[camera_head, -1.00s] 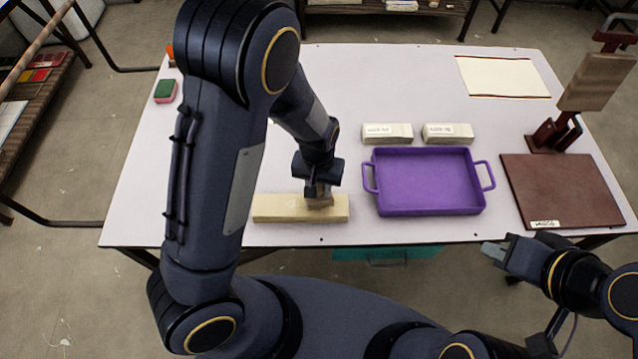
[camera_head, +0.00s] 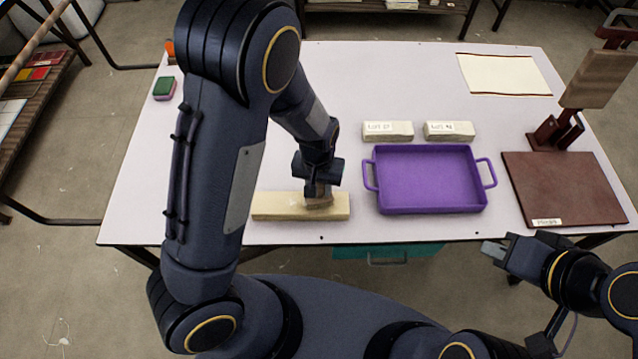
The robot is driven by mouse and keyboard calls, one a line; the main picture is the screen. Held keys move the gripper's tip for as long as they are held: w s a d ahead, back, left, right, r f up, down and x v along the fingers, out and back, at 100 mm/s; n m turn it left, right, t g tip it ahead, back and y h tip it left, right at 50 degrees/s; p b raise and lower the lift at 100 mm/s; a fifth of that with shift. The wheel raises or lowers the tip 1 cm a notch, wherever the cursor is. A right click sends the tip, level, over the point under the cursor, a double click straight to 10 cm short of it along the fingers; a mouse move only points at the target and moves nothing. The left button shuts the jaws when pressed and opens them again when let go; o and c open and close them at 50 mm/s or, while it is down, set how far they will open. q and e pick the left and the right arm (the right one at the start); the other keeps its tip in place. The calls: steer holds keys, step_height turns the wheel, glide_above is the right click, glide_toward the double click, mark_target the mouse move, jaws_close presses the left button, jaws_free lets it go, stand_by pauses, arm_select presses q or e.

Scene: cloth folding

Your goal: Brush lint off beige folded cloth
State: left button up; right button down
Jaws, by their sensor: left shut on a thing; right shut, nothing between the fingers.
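The beige folded cloth (camera_head: 285,208) lies as a long flat block near the table's front edge, left of the purple tray. Light specks show faintly on its top. My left gripper (camera_head: 319,190) points down over the cloth's right part. It is shut on a small brownish brush (camera_head: 320,202), whose lower end is at the cloth's top; whether it touches cannot be told for sure. My arm hides some of the cloth's left surroundings. My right gripper (camera_head: 494,251) is shut and empty, off the table's front edge at the right.
A purple tray (camera_head: 428,209) with two handles stands right of the cloth. Two labelled beige folded cloths (camera_head: 388,131) (camera_head: 449,131) lie behind it. A brown board (camera_head: 562,190) and a stand (camera_head: 556,134) are at the right. A sponge (camera_head: 164,89) lies far left. The table's back middle is clear.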

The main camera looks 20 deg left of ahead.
mark_target(281, 202)
arm_select(q)
steer(key=shift+f+b, duration=0.35)
steer(key=shift+f, duration=0.15)
steer(key=shift+a, duration=0.1)
steer(key=shift+s+a+r, duration=0.1)
steer(key=shift+s+a, duration=0.15)
steer(key=shift+a, duration=0.5)
steer(key=shift+s+a+r, duration=0.1)
steer(key=shift+s+a, duration=0.1)
steer(key=shift+a, duration=0.55)
steer(key=shift+s+a+f, duration=0.1)
steer(key=shift+s+a, duration=0.1)
steer(key=shift+a, duration=0.55)
steer(key=shift+s+a+f, duration=0.1)
steer(key=shift+s+a, duration=0.1)
steer(key=shift+a, duration=0.55)
steer(key=shift+s+a+r+b, duration=0.15)
steer(key=shift+s+a, duration=0.1)
steer(key=shift+a, duration=0.6)
steer(key=shift+s+a+f+b, duration=0.15)
steer(key=shift+s+a, duration=0.1)
steer(key=shift+a, duration=0.7)
